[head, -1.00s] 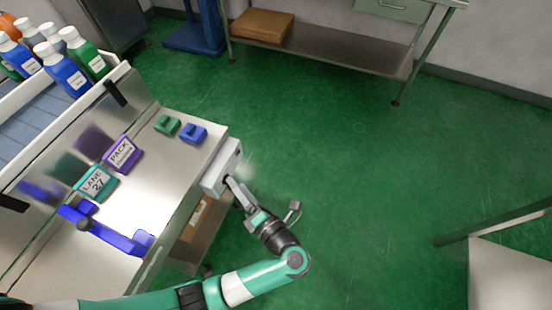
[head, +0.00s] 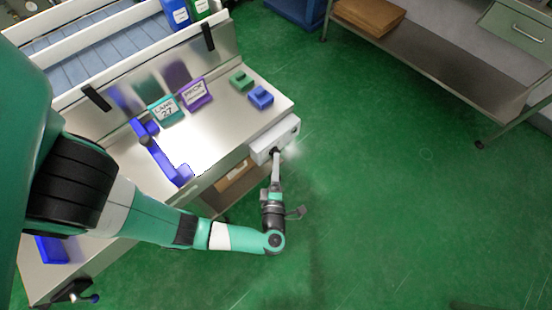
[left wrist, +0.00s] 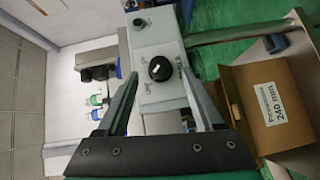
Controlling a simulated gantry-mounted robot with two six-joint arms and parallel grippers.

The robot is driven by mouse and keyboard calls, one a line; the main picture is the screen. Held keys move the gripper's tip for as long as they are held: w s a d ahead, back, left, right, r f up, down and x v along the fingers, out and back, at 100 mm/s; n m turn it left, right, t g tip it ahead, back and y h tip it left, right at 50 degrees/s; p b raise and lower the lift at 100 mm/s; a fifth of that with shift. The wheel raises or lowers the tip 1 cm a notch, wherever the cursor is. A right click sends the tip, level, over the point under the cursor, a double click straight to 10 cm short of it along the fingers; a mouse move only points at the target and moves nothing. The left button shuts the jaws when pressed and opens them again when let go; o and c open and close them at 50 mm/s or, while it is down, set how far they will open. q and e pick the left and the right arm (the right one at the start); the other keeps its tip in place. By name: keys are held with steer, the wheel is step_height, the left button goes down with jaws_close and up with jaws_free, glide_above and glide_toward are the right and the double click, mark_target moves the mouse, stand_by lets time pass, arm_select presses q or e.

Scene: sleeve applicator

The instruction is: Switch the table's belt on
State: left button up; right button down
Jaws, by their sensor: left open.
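The belt's switch box is a pale grey box (head: 275,140) on the front edge of the steel table (head: 215,135). In the left wrist view the box (left wrist: 155,35) shows a round black knob (left wrist: 159,68) with small labels around it that I cannot read surely. A smaller round fitting sits above the knob. My left gripper (head: 276,158) points at the box's face. In the left wrist view my left gripper (left wrist: 161,76) is open, with one finger on each side of the knob. Whether the fingers touch it I cannot tell. My right gripper is not in view.
On the table are a teal "LANE 27" block (head: 165,110), a purple "PACK" block (head: 195,93), a green block (head: 241,80), a blue block (head: 261,97) and a blue bar (head: 160,160). A cardboard box (left wrist: 268,105) sits below the switch box. Green floor (head: 390,190) is free on the right.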

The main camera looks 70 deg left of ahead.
arm_select(q)
steer(key=x, duration=0.3)
steer(key=shift+w, duration=0.1)
steer(key=shift+c, duration=0.3)
jaws_close()
